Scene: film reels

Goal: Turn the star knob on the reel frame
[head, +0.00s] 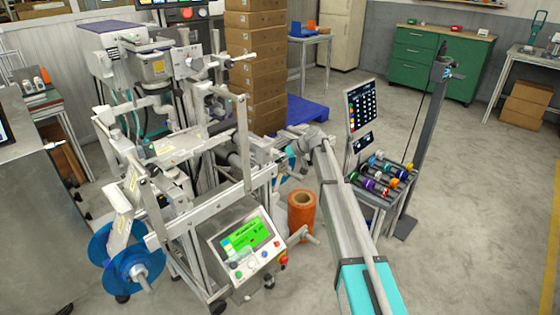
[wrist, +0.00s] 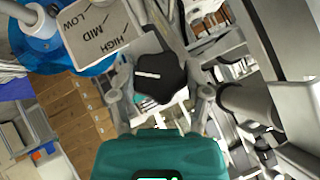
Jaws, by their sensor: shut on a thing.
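The black star knob (wrist: 160,77) is in the middle of the wrist view, with a white line on its face lying nearly level. My gripper (wrist: 160,86) has one finger on each side of it and is shut on it. A pale plate (wrist: 104,36) marked LOW, MID and HIGH lies up and left of the knob, its lettering upside down. In the head view the machine frame (head: 202,192) is at left and my arm reaches up to its right side. The knob and fingertips cannot be made out there.
A blue reel (head: 101,250) hangs at the machine's lower left. A panel with a green screen (head: 248,240) faces front. An orange roll (head: 301,222) is beside my arm. A rack of coloured rolls (head: 372,188) stands to the right. The floor farther right is clear.

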